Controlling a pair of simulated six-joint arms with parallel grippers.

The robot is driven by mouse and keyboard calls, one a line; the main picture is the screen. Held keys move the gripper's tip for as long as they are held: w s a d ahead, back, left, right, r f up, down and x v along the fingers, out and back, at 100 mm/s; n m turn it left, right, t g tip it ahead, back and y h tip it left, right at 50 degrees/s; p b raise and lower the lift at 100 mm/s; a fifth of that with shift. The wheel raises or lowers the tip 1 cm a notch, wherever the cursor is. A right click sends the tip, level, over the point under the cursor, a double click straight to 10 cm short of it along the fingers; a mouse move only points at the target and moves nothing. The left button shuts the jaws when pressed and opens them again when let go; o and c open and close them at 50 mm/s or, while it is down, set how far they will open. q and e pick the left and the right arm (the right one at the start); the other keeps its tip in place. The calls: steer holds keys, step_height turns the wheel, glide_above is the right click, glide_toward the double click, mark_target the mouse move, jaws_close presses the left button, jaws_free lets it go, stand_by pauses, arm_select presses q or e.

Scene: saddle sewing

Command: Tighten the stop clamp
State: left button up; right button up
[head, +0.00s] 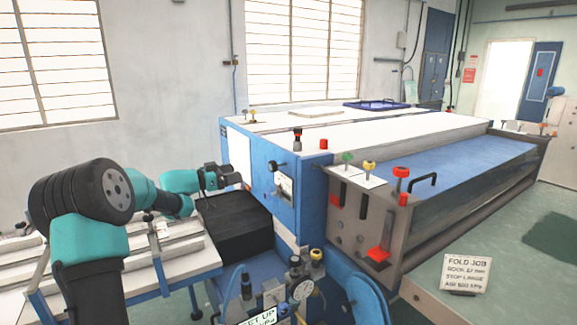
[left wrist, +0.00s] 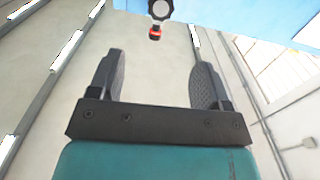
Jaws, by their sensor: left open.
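My left gripper (head: 229,177) is open and empty, beside the left end of the blue machine (head: 315,190). In the left wrist view its two dark ridged fingers (left wrist: 157,85) stand wide apart with nothing between them. Ahead of them, at the top edge, is a dark round knob (left wrist: 160,9) with a pale centre and a red-and-black piece below it, apart from the fingers. In the head view a black knob (head: 277,165) sticks out of the blue end panel, right of the gripper. I cannot tell for certain which part is the stop clamp. My right gripper is not in view.
A black box (head: 235,224) lies below the gripper. Knobs and red levers (head: 378,253) sit on the grey end plate at the right. A gauge (head: 303,290) and fittings are low in front. A job card (head: 466,274) stands at the right.

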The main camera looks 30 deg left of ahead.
mark_target(270, 166)
arm_select(q)
steer(key=x, duration=1.7)
steer(key=shift+w+d+f, duration=0.1)
steer(key=shift+w, duration=0.05)
steer(key=c, duration=0.9)
